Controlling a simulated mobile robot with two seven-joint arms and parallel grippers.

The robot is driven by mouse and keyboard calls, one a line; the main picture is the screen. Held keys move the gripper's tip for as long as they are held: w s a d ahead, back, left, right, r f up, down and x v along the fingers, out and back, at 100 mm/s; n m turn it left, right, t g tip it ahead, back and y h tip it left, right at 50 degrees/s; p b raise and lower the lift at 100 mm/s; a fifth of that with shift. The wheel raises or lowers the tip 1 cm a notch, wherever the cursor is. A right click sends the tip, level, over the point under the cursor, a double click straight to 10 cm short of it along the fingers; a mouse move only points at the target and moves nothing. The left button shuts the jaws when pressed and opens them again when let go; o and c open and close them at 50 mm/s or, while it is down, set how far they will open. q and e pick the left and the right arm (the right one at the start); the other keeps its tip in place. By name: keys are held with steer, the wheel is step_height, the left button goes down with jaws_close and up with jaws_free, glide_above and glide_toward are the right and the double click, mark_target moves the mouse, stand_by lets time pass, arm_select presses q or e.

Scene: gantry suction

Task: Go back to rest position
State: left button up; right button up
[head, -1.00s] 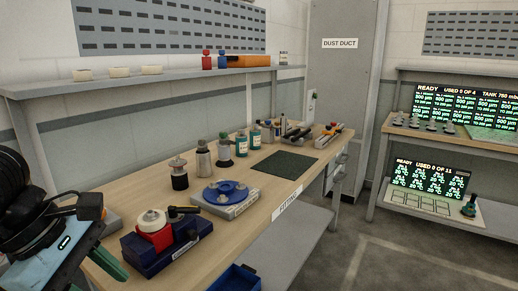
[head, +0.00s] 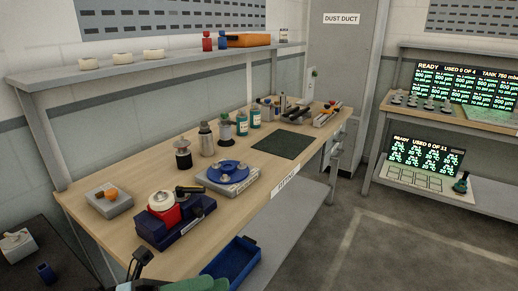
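My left gripper (head: 190,285) shows only in part at the bottom edge of the head view, with green finger parts and a dark piece beside them. It is in front of the wooden fitting bench, near the blue bin. The frame cuts it off, so I cannot tell whether its fingers are open or shut, and I see nothing held in it. My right gripper is not in view.
The bench (head: 225,226) carries a blue-based device with a red part (head: 172,222), a blue disc on a scale-like base (head: 232,174), bottles and a dark mat (head: 282,145). A blue bin (head: 236,262) is below its front edge. Open floor (head: 390,255) lies to the right.

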arm_select(q)
steer(key=s+a+f+n+t+y+p, duration=0.15)
steer(key=a+f+n+t+y, duration=0.5)
steer(key=n, duration=0.85)
steer(key=a+f+n+t+y+p, duration=0.25)
steer(key=f+n+t+y, duration=0.6)
steer(key=f+n, duration=0.5)
steer(key=s+a+f+n+g+y, duration=0.1)
steer(key=s+f+n+g+y, duration=0.1)
steer(key=s+f+n+g, duration=0.2)
steer(key=s+a+f+n+g+y+p, duration=0.1)
steer(key=s+a+f+n+g+y, duration=0.1)
steer(key=s+f+n, duration=0.4)
steer(key=s+f+g+y, duration=0.1)
steer(key=s+f+g, duration=0.1)
steer(key=s+f, duration=0.3)
steer(key=shift+s+p, duration=0.3)
steer(key=shift+s, duration=1.85)
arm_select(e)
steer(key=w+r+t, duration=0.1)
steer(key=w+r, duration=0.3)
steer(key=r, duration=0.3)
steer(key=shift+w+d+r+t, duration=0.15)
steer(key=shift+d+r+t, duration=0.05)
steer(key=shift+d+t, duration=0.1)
